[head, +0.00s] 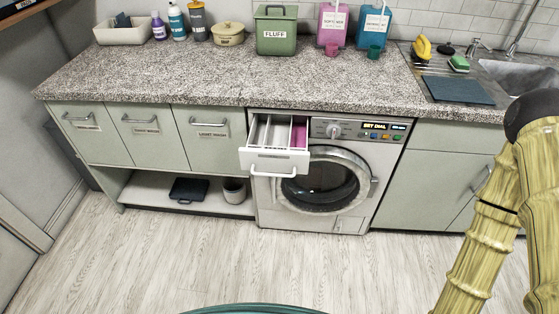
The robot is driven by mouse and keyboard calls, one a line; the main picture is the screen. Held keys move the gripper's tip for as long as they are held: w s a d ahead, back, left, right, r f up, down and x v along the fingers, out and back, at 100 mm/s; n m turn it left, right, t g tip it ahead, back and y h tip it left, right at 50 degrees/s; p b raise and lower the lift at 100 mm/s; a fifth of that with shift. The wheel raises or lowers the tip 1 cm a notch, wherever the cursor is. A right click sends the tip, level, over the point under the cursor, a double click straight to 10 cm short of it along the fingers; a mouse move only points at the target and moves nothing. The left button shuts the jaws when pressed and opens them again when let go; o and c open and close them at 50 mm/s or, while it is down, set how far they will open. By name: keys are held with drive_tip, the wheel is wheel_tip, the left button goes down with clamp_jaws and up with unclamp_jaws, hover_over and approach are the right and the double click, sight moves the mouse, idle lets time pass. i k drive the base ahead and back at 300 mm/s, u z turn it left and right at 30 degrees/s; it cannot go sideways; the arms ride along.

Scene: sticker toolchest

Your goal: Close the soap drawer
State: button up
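The soap drawer (275,162) is pulled out at the top left of the white washing machine (361,184). Its front has a white curved handle (273,173) and a small label. Compartments show inside, one with a pink insert (299,136). The machine's round door (320,182) is shut, just right of and below the drawer. My arm shows at the right edge, well apart from the drawer. My gripper is out of the frame, so its state does not show.
A speckled counter (240,90) runs above the machine. Labelled cabinet fronts (146,135) are to the left, over an open shelf holding a dark tray (189,190) and a pot (234,191). The sink (530,80) is at right. The wooden floor (200,255) in front is clear.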

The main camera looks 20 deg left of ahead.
sight(277, 143)
drive_tip(key=u, duration=0.4)
drive_tip(key=i, duration=1.15)
drive_tip(key=u, duration=1.1)
drive_tip(key=k, duration=1.15)
drive_tip(key=z, duration=0.3)
